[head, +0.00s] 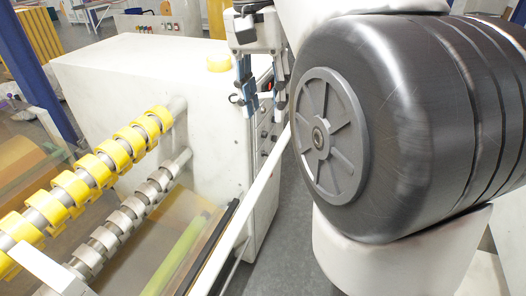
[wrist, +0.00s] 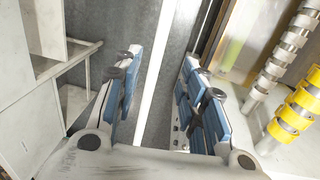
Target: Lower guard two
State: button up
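A long, thin white bar (head: 240,212) slants along the front of the rewinding machine (head: 120,75). It looks like a guard bar, but no label shows which guard it is. My gripper (head: 262,108) hangs pointing down near the bar's far end, beside the machine's control panel. In the wrist view my gripper (wrist: 161,58) has its two blue-padded fingers spread wide. The white bar (wrist: 157,75) runs lengthwise through the gap between them, apart from both fingers in the picture. I cannot tell how far beyond the fingertips it lies. Nothing is held.
A shaft with yellow tape rolls (head: 72,186) and a metal shaft with grey rings (head: 133,208) lie left of the bar. A green roller (head: 178,255) sits beneath. The grey floor (head: 285,240) is open right of the bar. A pale frame (wrist: 45,65) stands left in the wrist view.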

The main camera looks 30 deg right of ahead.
aim_at(272, 158)
jog(key=f, duration=0.4)
jog(key=f+b, duration=0.1)
jog(key=f, duration=0.2)
jog(key=s+f+b, duration=0.1)
jog(key=f, duration=0.3)
jog(key=shift+s+d+f, duration=0.1)
jog(key=shift+d+f, duration=0.25)
jog(key=shift+d, duration=0.05)
jog(key=shift+c, duration=0.2)
grip_shut()
